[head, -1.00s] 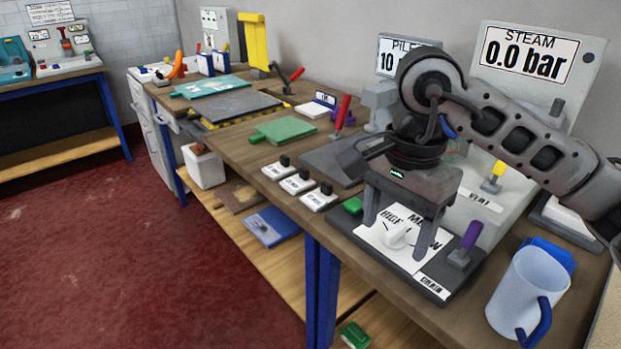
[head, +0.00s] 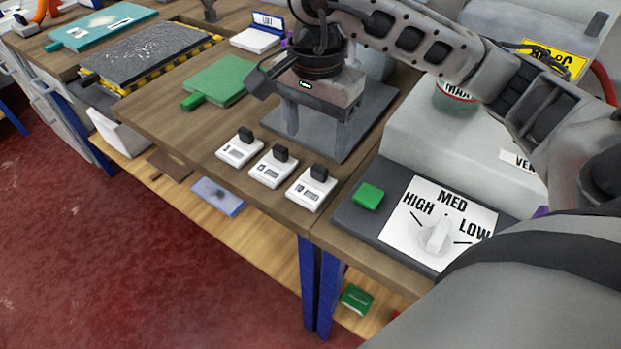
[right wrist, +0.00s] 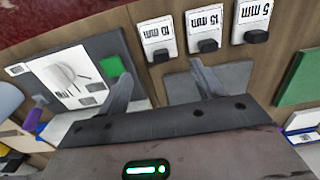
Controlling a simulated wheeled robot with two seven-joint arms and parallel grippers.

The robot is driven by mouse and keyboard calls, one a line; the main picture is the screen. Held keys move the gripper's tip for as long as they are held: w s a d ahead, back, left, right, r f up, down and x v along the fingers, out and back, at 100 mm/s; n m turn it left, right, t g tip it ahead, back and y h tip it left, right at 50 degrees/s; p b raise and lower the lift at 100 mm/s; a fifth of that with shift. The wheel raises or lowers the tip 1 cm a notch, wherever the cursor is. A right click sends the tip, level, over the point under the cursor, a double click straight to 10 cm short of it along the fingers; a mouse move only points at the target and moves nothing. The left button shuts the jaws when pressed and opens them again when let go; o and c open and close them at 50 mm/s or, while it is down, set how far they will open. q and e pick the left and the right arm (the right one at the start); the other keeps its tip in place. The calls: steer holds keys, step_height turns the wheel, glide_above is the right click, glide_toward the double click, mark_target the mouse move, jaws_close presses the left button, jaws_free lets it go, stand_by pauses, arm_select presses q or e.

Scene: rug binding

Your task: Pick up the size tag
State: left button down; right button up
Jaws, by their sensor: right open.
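Three white size tags with black grips stand in a row at the table's front edge: 5 mm (head: 240,152), 15 mm (head: 273,172) and 10 mm (head: 311,194). They also show at the top of the right wrist view as 10 mm (right wrist: 158,35), 15 mm (right wrist: 204,28) and 5 mm (right wrist: 252,18). My right gripper (head: 314,138) is open and empty, fingers pointing down over a dark grey plate (head: 366,125), behind the tags and apart from them. Its fingers also show in the right wrist view (right wrist: 160,74). My left gripper is not in view.
Right of the tags is a dark panel with a green button (head: 368,196) and a HIGH/MED/LOW dial (head: 437,236). A green pad (head: 222,80) lies to the left. A grey slab (head: 150,52) on a striped base is farther left. Bare wood surrounds the tags.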

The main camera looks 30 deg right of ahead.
glide_above(316, 182)
step_height(316, 182, down, 5)
steer(key=shift+a+f, duration=0.15)
steer(key=shift+f, duration=0.05)
step_height(316, 182, down, 5)
steer(key=shift+r+p, duration=0.1)
steer(key=shift+p, duration=0.55)
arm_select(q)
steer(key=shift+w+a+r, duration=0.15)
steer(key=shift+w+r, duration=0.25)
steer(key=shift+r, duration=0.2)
arm_select(e)
steer(key=c, duration=0.8)
